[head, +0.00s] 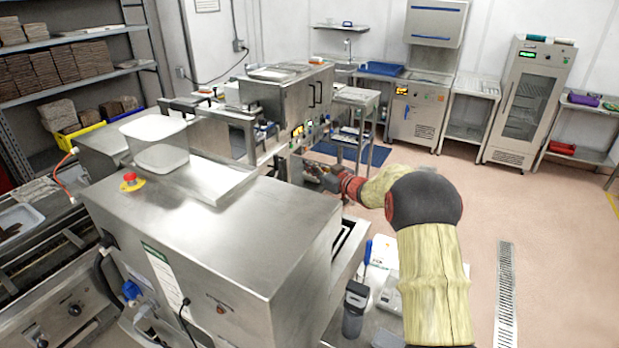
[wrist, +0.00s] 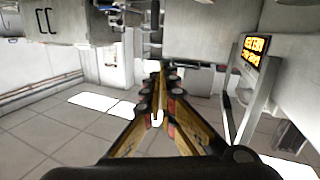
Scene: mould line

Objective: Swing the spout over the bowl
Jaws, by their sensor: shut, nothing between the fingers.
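My gripper (head: 312,170) reaches out beside the far end of the large steel machine in the head view. In the wrist view my gripper (wrist: 157,78) has its fingers drawn together, with nothing held between them. Thin metal pipework (wrist: 153,22) shows just beyond the fingertips; I cannot tell whether it is the spout or whether the fingers touch it. I cannot make out the bowl in either view.
A steel machine (head: 220,235) with a red emergency button (head: 130,181) fills the near left. A lit orange display (wrist: 257,50) stands right of my fingers in the wrist view. Shelving (head: 75,40) stands at the left. The floor (head: 560,240) at the right is clear.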

